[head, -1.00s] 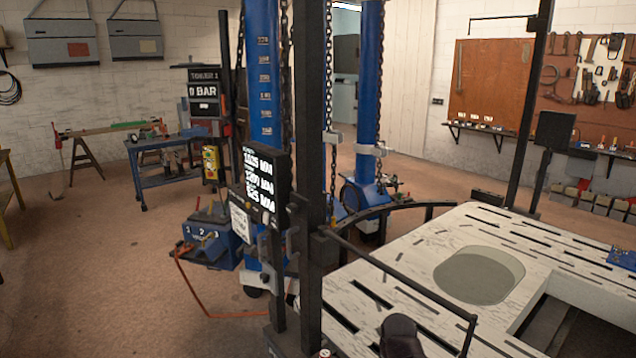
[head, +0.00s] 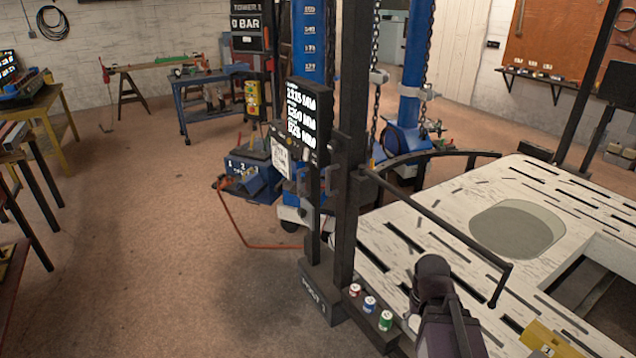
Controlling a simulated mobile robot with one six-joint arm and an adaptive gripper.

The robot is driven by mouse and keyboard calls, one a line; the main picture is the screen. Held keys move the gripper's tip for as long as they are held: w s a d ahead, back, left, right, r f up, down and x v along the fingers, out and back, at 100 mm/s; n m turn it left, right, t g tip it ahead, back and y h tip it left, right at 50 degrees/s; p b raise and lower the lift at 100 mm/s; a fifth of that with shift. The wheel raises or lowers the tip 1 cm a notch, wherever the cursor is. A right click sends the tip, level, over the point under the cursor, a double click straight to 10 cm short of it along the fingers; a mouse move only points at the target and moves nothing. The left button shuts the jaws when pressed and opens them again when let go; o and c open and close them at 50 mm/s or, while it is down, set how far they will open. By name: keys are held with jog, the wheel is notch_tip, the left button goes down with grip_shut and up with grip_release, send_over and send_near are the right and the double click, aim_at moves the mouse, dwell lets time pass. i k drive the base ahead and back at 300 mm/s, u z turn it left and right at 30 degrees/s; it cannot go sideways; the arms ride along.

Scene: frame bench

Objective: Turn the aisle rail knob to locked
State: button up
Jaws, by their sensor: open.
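I cannot make out a knob on this rail, nor any locked marking. Small dark fittings (head: 333,182) sit on the post near the display, too small to tell what they are. A dark part of my arm (head: 435,285) rises at the bottom centre-right, in front of the bench top. My gripper's fingers are not visible.
Small red (head: 355,290), blue (head: 370,304) and green (head: 386,320) capped pieces stand on a dark ledge at the post's foot. A lit display (head: 308,112) hangs on the post. The bench top (head: 450,205) has an oval recess. The floor (head: 150,230) at left is clear.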

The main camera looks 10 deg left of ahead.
aim_at(301, 212)
jog(key=u, duration=0.45)
jog(key=i, duration=0.85)
jog(key=u, duration=0.2)
